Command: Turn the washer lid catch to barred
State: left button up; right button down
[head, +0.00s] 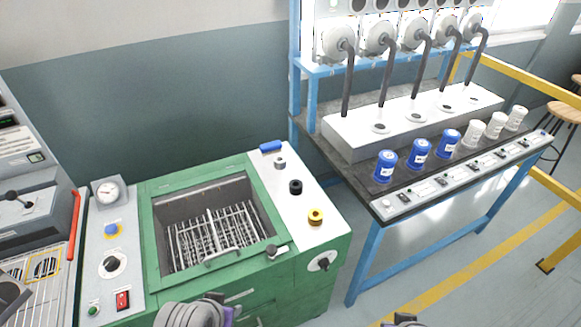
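The green washer (140,262) stands at centre left. Its top has a green-framed opening or clear lid (152,240), through which a wire basket (205,235) shows; I cannot tell which. A grey bar handle (222,256) sits at the front edge. A small dark-knobbed part (272,251), possibly the lid catch, is at the front right corner of the frame; its setting is too small to read. A grey-and-purple part of my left arm (195,312) is low in front of the washer, apart from the catch. A bit of my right arm (405,320) shows at the bottom edge. Neither gripper's fingertips show clearly.
The washer's white side top holds a blue part (271,146), a black knob (296,187) and a yellow ring (316,216). A round dial (324,263) is on its front. A blue-framed bench (365,255) with several blue and white canisters stands right. The floor between is clear.

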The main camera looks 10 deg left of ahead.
aim_at(271, 249)
jog(key=i+l, duration=0.15)
jog(key=i+l+u, duration=0.1)
jog(key=l, duration=0.25)
jog(key=u, duration=1.5)
